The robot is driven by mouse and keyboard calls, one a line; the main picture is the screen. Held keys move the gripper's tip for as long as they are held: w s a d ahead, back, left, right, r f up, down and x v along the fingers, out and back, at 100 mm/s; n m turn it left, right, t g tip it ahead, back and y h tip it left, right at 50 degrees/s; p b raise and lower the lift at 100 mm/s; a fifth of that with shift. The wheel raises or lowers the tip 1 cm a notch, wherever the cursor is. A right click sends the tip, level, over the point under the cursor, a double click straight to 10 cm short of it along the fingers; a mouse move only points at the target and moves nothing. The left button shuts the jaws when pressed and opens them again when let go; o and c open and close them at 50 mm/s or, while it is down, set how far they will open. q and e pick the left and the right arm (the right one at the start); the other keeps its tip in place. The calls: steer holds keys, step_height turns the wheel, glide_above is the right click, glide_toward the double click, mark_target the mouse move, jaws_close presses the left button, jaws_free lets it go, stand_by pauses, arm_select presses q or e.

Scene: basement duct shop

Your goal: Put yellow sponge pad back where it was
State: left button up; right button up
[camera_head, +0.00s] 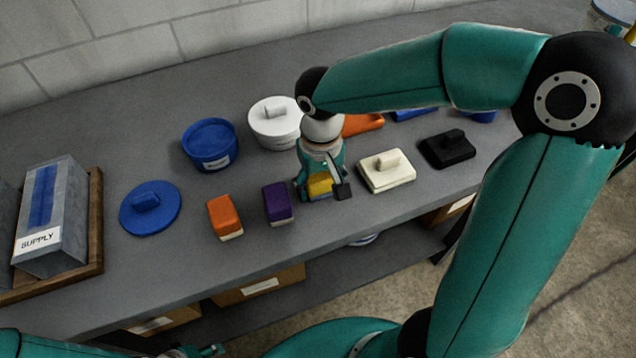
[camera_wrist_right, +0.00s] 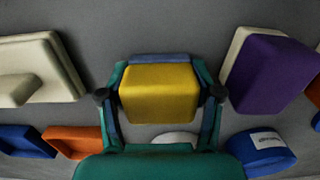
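The yellow sponge pad (camera_head: 320,184) is at my right gripper (camera_head: 322,190), in line with the purple and orange pads on the grey bench. In the right wrist view the yellow pad (camera_wrist_right: 159,92) sits between the two fingers (camera_wrist_right: 160,95), which press close on both its sides. I cannot tell whether its underside touches the bench. The purple pad (camera_head: 278,203) stands just left of the gripper, and the orange pad (camera_head: 224,217) farther left. Only a small part of my left gripper (camera_head: 208,350) seems to show at the bottom edge.
A cream lidded block (camera_head: 388,170) and a black one (camera_head: 447,149) lie right of the gripper. Behind stand a white tub (camera_head: 275,125) and a blue tub (camera_head: 210,145). A blue lid (camera_head: 150,207) and the supply box (camera_head: 52,218) are at left.

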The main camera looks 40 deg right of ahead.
mark_target(321, 175)
steer(key=o, duration=0.3)
steer(key=shift+r, duration=0.25)
step_height(321, 175, up, 12)
steer(key=shift+f+p, duration=0.1)
steer(key=shift+p, duration=0.5)
